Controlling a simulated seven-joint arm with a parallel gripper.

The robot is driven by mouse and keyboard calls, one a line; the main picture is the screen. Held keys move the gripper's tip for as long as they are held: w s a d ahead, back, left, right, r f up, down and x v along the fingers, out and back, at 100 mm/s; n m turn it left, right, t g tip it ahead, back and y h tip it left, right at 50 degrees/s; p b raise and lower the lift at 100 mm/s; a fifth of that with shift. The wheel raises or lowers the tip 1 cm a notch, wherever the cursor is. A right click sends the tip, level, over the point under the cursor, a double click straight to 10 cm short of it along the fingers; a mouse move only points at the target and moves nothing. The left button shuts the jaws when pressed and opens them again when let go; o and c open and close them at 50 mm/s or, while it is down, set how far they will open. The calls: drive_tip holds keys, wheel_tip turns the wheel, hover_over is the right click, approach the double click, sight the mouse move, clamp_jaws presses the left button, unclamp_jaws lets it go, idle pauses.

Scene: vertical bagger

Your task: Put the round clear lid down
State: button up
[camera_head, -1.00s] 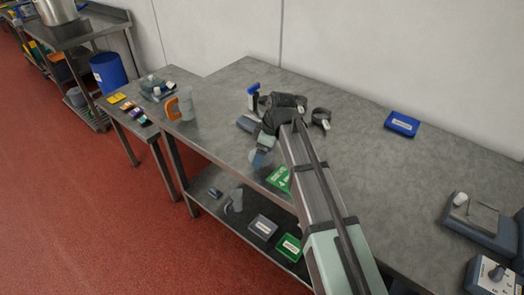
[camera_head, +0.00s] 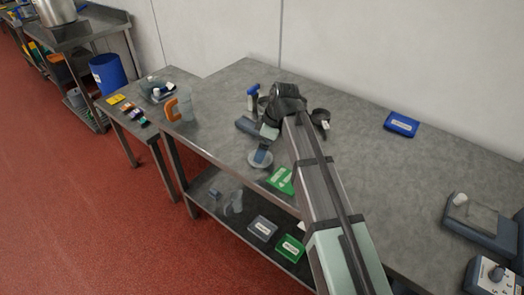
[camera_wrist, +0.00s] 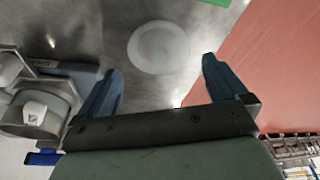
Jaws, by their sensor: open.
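The round clear lid (camera_wrist: 160,47) lies flat on the steel table (camera_wrist: 128,20) near its front edge, seen in the wrist view. It also shows as a pale disc in the head view (camera_head: 257,164). My gripper (camera_wrist: 161,68) is open, with its two blue fingers spread apart and nothing held between them. The lid lies just beyond the fingertips in the wrist view, apart from both fingers. In the head view my gripper (camera_head: 262,152) hangs over the lid and hides part of it.
A dark grey device and a blue-handled tool (camera_head: 253,97) stand close behind my gripper. A green card (camera_head: 281,180) lies right of the lid at the front edge.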

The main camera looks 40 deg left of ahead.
sight(270, 159)
drive_tip(key=s+v, duration=0.1)
drive_tip(key=v, duration=0.7)
drive_tip(key=shift+w+r, duration=0.3)
drive_tip(key=shift+w, duration=0.25)
idle(2.1)
drive_tip(key=w+a+r+m+t+h, duration=0.1)
drive_tip(key=w+a+r+m+h, duration=0.2)
drive_tip(key=w+a+r, duration=0.8)
drive_tip(key=w+a+m, duration=0.1)
drive_tip(key=w+a, duration=0.2)
drive_tip(key=w, duration=0.2)
drive_tip(key=shift+r+m, duration=0.3)
drive_tip(key=shift+r, duration=0.1)
wheel_tip(270, 159, down, 10)
